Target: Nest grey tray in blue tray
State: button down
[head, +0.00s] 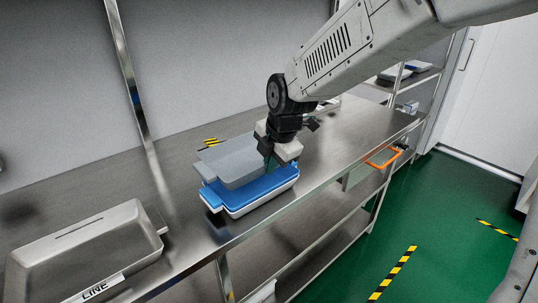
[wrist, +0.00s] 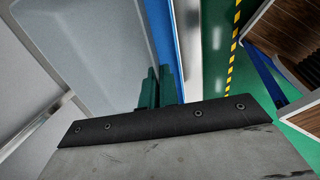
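The grey tray (head: 232,164) is just above the blue tray (head: 262,192) on the steel counter, overlapping it in the head view. The grey tray looks slightly offset toward the wall, and whether the two touch is hard to tell. My gripper (head: 268,166) is at the right end of the grey tray, its dark green fingers close together on the rim. In the wrist view my gripper (wrist: 158,88) pinches the edge of the grey tray (wrist: 90,45). A strip of the blue tray (wrist: 161,40) shows beyond that edge. Much of the blue tray's inside is hidden.
A steel box labelled LINE (head: 90,250) stands at the counter's left end. Counter (head: 345,135) to the right of the trays is largely clear. A wall runs behind.

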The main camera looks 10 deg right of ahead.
jog(key=shift+f, duration=2.25)
jog(key=shift+s+f, duration=0.2)
jog(key=shift+f, duration=0.55)
jog(key=shift+d, duration=0.1)
jog(key=c, duration=1.6)
grip_release()
jog(key=shift+s, duration=0.1)
jog(key=v, duration=0.8)
jog(key=shift+w+r, duration=0.25)
jog(key=shift+w, duration=0.05)
